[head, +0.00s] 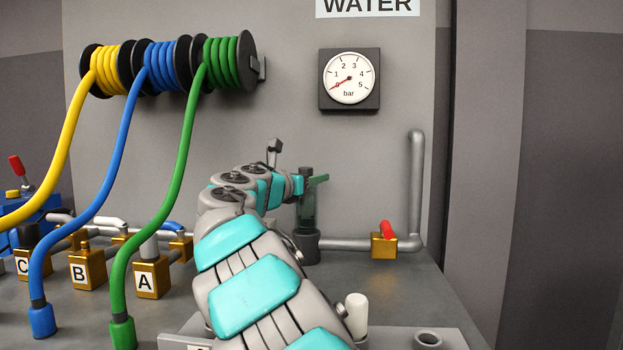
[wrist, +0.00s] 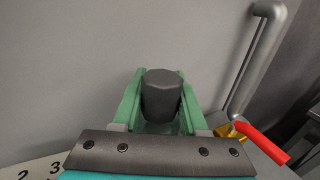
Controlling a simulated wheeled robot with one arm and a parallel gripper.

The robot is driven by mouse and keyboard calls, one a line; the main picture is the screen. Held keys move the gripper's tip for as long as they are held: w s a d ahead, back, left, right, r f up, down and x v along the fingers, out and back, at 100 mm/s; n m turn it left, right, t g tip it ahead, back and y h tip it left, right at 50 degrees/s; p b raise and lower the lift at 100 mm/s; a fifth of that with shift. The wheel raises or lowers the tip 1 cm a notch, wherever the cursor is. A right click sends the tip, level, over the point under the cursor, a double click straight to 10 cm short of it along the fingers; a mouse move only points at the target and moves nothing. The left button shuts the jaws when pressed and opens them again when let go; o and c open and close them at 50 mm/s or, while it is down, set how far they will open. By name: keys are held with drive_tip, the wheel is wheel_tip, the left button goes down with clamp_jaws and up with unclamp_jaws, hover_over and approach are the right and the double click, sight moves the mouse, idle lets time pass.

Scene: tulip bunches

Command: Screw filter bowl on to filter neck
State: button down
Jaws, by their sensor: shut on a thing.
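The filter bowl (head: 307,211) is a translucent dark green cylinder with a dark grey top. It stands upright over the filter neck (head: 306,249), a dark grey round base joined to the grey pipe. The bowl's lower end meets the neck or is very close to it; I cannot tell whether the threads are engaged. My gripper (head: 313,181) reaches it from the left, with green fingers at the bowl's top. In the wrist view my gripper (wrist: 160,76) has its fingers on both sides of the bowl's dark top (wrist: 161,97), shut on it. The neck is hidden there.
A brass valve (head: 384,246) with a red handle is on the pipe to the right. The pressure gauge (head: 349,78) reads about 0. Yellow, blue and green hoses (head: 169,180) hang at left above brass valves marked A, B and C.

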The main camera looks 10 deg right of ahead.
drive_tip(key=shift+m+g+h, duration=0.3)
drive_tip(key=shift+h, duration=0.1)
drive_tip(key=shift+c, duration=1.8)
unclamp_jaws()
drive_tip(key=shift+d, duration=0.1)
drive_tip(key=n+t+y, duration=0.1)
drive_tip(key=n+y, duration=0.2)
drive_tip(key=y, duration=0.1)
drive_tip(key=a+n+t+y, duration=0.1)
drive_tip(key=n+t+y, duration=0.1)
drive_tip(key=n+y, duration=0.1)
drive_tip(key=w+a+n+t+y, duration=0.1)
drive_tip(key=n+t+y, duration=0.1)
drive_tip(key=y, duration=0.4)
drive_tip(key=shift+a+n, duration=0.15)
drive_tip(key=shift+n, duration=0.45)
drive_tip(key=shift+c, duration=0.4)
clamp_jaws()
